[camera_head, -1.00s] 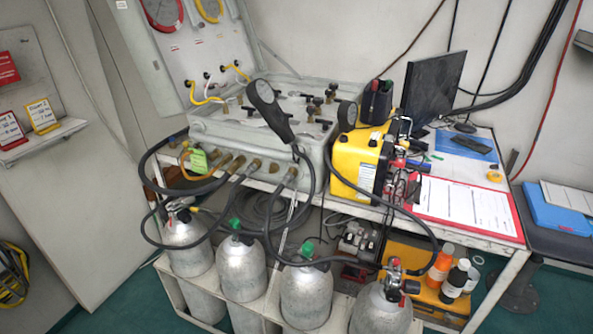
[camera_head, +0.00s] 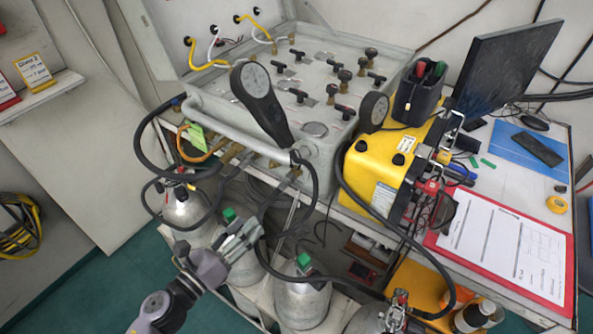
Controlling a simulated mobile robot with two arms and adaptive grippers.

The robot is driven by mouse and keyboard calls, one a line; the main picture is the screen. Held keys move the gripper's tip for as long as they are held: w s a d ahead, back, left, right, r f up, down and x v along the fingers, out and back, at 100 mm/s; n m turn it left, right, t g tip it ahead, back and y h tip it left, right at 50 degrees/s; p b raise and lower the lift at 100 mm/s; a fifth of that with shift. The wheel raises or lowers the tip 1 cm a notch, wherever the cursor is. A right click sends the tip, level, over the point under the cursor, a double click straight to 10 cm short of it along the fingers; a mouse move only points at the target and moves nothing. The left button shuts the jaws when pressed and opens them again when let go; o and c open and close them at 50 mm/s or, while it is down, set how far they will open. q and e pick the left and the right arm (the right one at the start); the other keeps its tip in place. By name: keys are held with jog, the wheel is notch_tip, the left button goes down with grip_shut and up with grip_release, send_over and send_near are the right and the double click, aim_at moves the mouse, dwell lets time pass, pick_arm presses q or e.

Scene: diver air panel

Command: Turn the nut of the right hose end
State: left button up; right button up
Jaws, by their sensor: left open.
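Brass fittings with nuts (camera_head: 289,180) sit along the lower front of the grey air panel (camera_head: 222,114), with black hoses (camera_head: 312,199) at them. The right fitting is small and partly hidden by a hose, so I cannot make out its nut clearly. At the lower right, another black hose (camera_head: 425,258) runs down to the valve (camera_head: 398,308) of the right cylinder. My left gripper (camera_head: 250,231) is open and empty, in front of and below the panel fittings, over the cylinders. It appears apart from the fittings. My right gripper is not in view.
Grey cylinders (camera_head: 303,300) stand in a rack below the panel. A handheld gauge (camera_head: 260,95) rests at the panel front. A yellow case (camera_head: 376,165), monitor (camera_head: 508,65) and red clipboard (camera_head: 507,246) are on the right table. Hoses cross the space below the panel.

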aim_at(278, 189)
pick_arm(q)
jog(key=x, duration=0.1)
jog(key=p+x, duration=0.1)
jog(key=x, duration=0.2)
jog(key=shift+w+r, duration=0.15)
jog(key=shift+r, duration=0.15)
jog(key=x, duration=0.4)
jog(key=p+x, duration=0.1)
jog(key=x, duration=0.3)
jog(key=p+x, duration=0.1)
jog(key=x, duration=0.3)
jog(key=shift+d+f, duration=0.1)
jog(key=shift+f, duration=0.25)
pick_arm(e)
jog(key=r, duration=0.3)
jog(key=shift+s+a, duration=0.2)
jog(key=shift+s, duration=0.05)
pick_arm(q)
jog(key=shift+c, duration=0.6)
grip_shut()
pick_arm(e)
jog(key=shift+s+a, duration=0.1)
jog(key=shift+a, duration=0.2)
